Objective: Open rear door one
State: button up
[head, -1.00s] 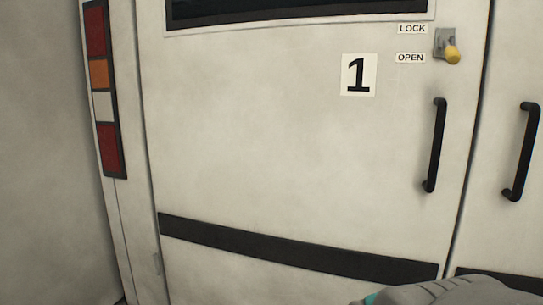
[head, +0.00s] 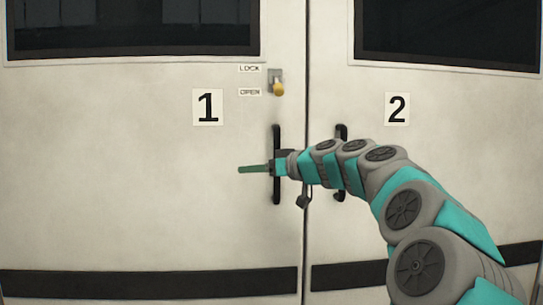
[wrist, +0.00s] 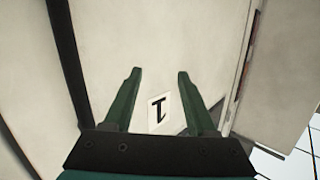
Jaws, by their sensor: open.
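Rear door one (head: 120,190) is a white panel marked 1, closed flush in the head view. Its black upright handle (head: 277,142) is near its right edge, partly hidden by my gripper. The yellow-knobbed latch (head: 278,88) above it points down, level with the OPEN label (head: 250,92). My gripper (head: 241,169) crosses in front of the handle, its fingers pointing left; I cannot tell whether it touches. In the wrist view my gripper (wrist: 156,73) is open, its green fingers apart with only white surface and the number card (wrist: 160,113) showing between them.
Door two (head: 450,180), marked 2, is closed to the right past a narrow seam. Its black handle (head: 341,133) is partly behind my arm.

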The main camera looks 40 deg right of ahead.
jog(key=s+d+r+m+t+h, duration=0.1)
jog(key=s+d+r+t+h, duration=0.2)
jog(key=d, duration=0.8)
jog(key=w+r+p, duration=0.1)
jog(key=w, duration=0.6)
jog(key=shift+w+a+g, duration=0.3)
jog(key=shift+w+g, duration=0.05)
jog(key=shift+g, duration=0.05)
grip_shut()
dwell(0.3)
